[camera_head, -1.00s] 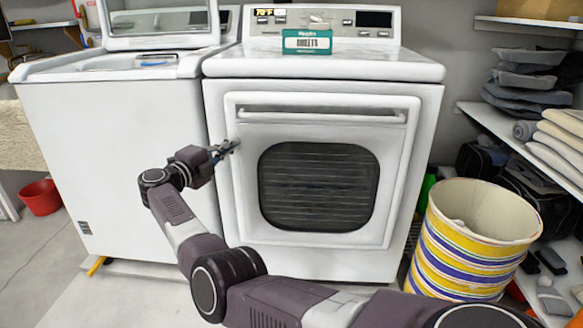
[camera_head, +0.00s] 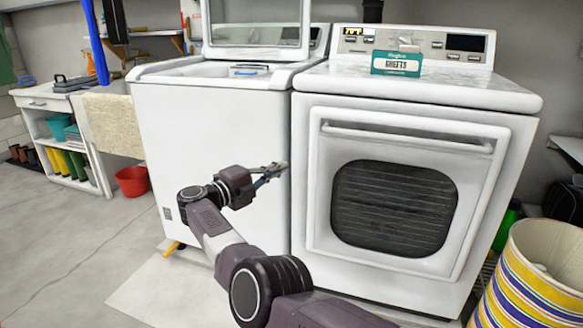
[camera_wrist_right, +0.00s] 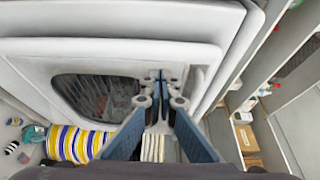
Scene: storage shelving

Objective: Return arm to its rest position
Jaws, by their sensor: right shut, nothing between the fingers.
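My right arm comes in from the bottom of the head view. Its gripper (camera_head: 272,172) is shut and empty, in front of the gap between the washer and the dryer. In the right wrist view the shut fingers (camera_wrist_right: 160,85) point at the dryer's front, with nothing between them. I cannot tell from these views whether they touch it. My left gripper does not show.
The white dryer (camera_head: 415,122) stands right of the open-lidded washer (camera_head: 215,125). A teal box (camera_head: 397,63) sits on the dryer. A striped bin (camera_head: 525,280) stands at lower right, a red bucket (camera_head: 132,181) at left.

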